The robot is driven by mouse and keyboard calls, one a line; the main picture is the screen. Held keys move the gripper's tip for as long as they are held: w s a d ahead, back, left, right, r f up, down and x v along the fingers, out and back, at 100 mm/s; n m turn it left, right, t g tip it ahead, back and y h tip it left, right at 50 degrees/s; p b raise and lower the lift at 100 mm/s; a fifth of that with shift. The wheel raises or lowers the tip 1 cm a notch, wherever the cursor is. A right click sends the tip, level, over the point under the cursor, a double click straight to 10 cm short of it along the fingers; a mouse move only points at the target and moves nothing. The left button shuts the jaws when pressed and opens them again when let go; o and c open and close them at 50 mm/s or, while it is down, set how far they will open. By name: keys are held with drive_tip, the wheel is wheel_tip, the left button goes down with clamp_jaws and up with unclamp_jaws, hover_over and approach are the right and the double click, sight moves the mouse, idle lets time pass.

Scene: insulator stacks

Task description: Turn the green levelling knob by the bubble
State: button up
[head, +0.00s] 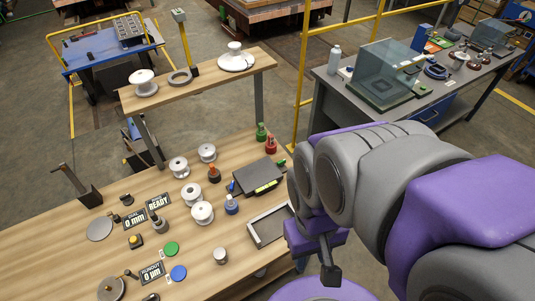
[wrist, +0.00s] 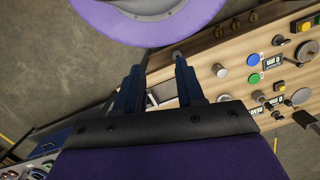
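A small green knob (head: 281,162) sits at the right end of a dark flat block (head: 258,172) on the near wooden bench in the head view. A yellow-green strip, likely the bubble vial (head: 268,185), lies on the block's front face. My arm comes in from the right, close beside the knob. My gripper (head: 331,272) hangs below the arm, off the bench's right side and away from the knob. In the wrist view my gripper (wrist: 159,72) has its fingers apart with nothing held. I cannot make out the levelling knob in the wrist view.
A grey open tray (head: 258,240) sits at the bench's right edge, in front of the block. White insulators (head: 202,212) and coloured bottles (head: 271,145) stand around the block. A green button (head: 171,248) and blue button (head: 179,272) are further forward. A raised wooden shelf (head: 205,79) stands behind.

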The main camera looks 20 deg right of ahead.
drive_tip(key=w+a, duration=0.1)
drive_tip(key=a, duration=0.2)
drive_tip(key=m+t, duration=0.2)
drive_tip(key=m, duration=1.3)
hover_over(283, 160)
drive_tip(key=d, duration=0.1)
wheel_tip(283, 160, down, 18)
drive_tip(key=f, duration=0.2)
drive_tip(key=a+f, duration=0.1)
drive_tip(key=f, duration=0.2)
drive_tip(key=a+f, duration=0.1)
drive_tip(key=f, duration=0.2)
drive_tip(key=shift+a+f, duration=0.15)
drive_tip(key=shift+f, duration=0.05)
drive_tip(key=f, duration=0.2)
drive_tip(key=d+f, duration=0.1)
drive_tip(key=f, duration=0.1)
drive_tip(key=d+f, duration=0.1)
drive_tip(key=shift+f+b, duration=0.35)
drive_tip(key=shift+f, duration=0.05)
drive_tip(key=shift+a+f, duration=0.2)
drive_tip(key=shift+a, duration=0.6)
drive_tip(key=shift+c, duration=0.4)
drive_tip(key=shift+d, duration=0.45)
drive_tip(key=c, duration=0.4)
drive_tip(key=shift+d, duration=0.1)
clamp_jaws()
